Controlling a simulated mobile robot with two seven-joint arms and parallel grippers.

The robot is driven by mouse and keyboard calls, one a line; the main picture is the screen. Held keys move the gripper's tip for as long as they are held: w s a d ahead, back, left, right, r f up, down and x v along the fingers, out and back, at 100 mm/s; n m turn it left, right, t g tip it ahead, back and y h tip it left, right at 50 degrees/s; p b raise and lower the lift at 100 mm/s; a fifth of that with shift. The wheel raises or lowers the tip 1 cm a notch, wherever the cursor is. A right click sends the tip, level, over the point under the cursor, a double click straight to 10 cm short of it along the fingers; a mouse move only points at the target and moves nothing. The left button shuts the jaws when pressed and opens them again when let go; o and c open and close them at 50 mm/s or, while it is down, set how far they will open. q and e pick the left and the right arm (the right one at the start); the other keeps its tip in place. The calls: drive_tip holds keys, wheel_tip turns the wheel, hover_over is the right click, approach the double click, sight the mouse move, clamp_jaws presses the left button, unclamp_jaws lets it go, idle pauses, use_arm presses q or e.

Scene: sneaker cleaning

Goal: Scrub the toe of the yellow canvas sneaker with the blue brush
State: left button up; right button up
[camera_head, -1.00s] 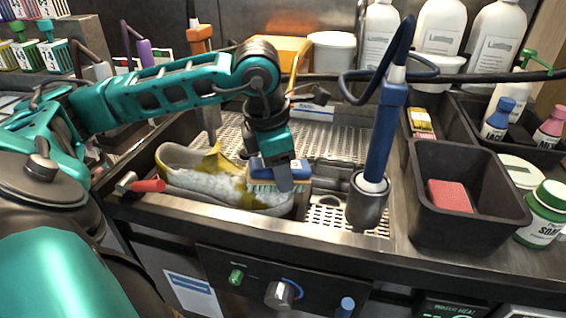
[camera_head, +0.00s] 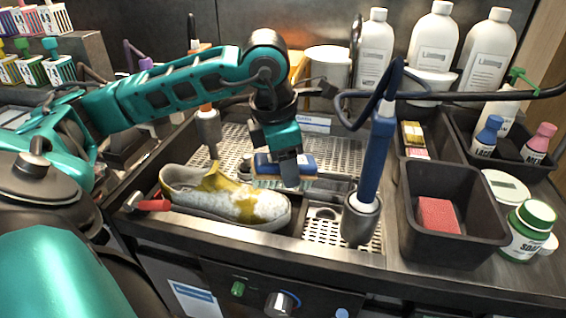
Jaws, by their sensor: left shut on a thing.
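The yellow canvas sneaker (camera_head: 212,191) lies on the sink grate with its toe pointing right. White foam or pale patches cover part of its side and toe. My left gripper (camera_head: 289,178) is shut on the blue brush (camera_head: 270,163), bristles down. The brush is behind and above the toe, and appears apart from it. The fingers hide part of the brush. My right gripper is not in view.
A blue spray wand stands in a grey holder (camera_head: 360,222) right of the toe. A black bin (camera_head: 450,244) with a red sponge (camera_head: 437,215) is further right. A red-handled tool (camera_head: 152,204) lies by the heel. White bottles stand behind.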

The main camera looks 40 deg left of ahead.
use_arm(q)
drive_tip(key=shift+w+d+r+p, duration=0.1)
drive_tip(key=shift+d+r+p, duration=0.05)
drive_tip(key=shift+r+p, duration=0.55)
drive_tip(key=shift+w+d+r+p, duration=0.15)
drive_tip(key=shift+r+p, duration=0.3)
drive_tip(key=shift+r, duration=0.35)
drive_tip(key=shift+s+f, duration=0.1)
